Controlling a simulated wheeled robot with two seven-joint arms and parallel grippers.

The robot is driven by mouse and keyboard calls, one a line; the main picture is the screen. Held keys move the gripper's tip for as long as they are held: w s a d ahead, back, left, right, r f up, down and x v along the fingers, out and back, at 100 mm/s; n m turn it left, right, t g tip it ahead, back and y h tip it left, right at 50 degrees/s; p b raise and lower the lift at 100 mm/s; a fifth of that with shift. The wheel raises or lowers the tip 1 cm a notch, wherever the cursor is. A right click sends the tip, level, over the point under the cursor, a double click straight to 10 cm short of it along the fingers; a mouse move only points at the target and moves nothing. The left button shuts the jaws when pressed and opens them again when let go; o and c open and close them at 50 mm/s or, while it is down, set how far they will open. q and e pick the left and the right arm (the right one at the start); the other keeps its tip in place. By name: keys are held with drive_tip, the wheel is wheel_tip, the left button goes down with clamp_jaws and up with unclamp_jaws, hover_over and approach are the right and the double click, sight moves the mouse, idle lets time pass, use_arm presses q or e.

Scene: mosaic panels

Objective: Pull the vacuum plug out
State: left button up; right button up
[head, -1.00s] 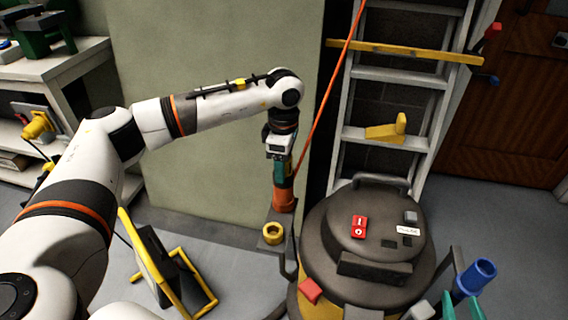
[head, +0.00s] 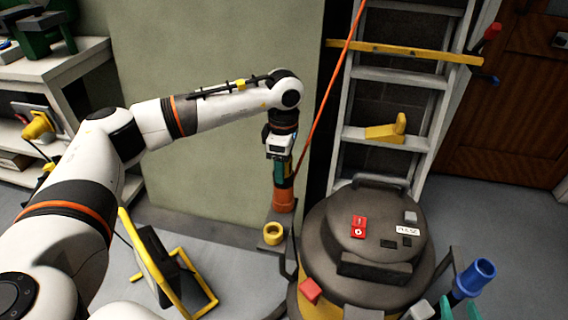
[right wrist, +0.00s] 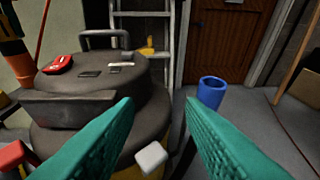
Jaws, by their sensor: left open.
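An orange piece that looks like the plug (head: 284,201) stands upright beside the vacuum (head: 365,235), above a small grey bracket. An orange cord (head: 330,90) runs from near it up past the ladder. My left gripper (head: 282,182) points down right at the top of the orange piece, its teal fingers open. I cannot tell whether they touch it; the far finger is hidden. The vacuum is dark grey with a red switch (head: 359,227), and it also shows in the right wrist view (right wrist: 95,100). My right gripper (right wrist: 160,120) is open and empty in front of the vacuum.
A yellow ring (head: 272,234) sits on the bracket left of the vacuum. A blue tube end (head: 478,272) stands to the right. A ladder (head: 385,95) leans behind. A yellow-framed stand (head: 165,270) is on the floor at left. Floor is clear at far right.

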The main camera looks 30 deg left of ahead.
drive_tip(key=shift+s+f, duration=0.1)
drive_tip(key=shift+f, duration=0.1)
use_arm(q)
drive_tip(key=shift+c, duration=0.2)
use_arm(e)
drive_tip(key=shift+s+d+f, duration=0.1)
drive_tip(key=shift+s+f, duration=0.1)
drive_tip(key=shift+f, duration=0.05)
